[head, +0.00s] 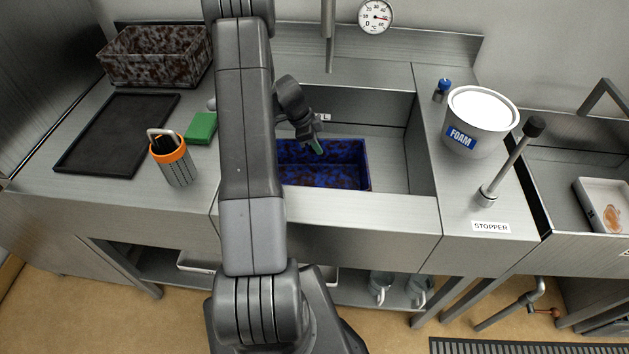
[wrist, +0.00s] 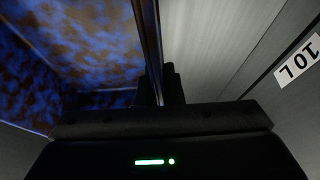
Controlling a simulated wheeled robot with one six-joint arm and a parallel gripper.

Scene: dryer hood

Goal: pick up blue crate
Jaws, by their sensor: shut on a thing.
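The blue crate (head: 350,170), mottled with brown stains, sits in the sink basin (head: 395,150). My arm hides its left part in the head view. My gripper (head: 316,148) is at the crate's back wall. In the wrist view my gripper (wrist: 160,88) is shut on the crate's thin rim, which runs up from between the fingers. The crate's stained inside (wrist: 75,50) fills the left of that view. I cannot tell whether the crate touches the basin floor.
A black tray (head: 118,135), a brown mottled crate (head: 155,58), a green sponge (head: 201,128) and an orange-rimmed holder (head: 174,165) stand left of the sink. A FOAM tub (head: 476,125), a blue-capped bottle (head: 442,90) and the stopper lever (head: 510,165) stand right. A tap (head: 329,45) hangs behind.

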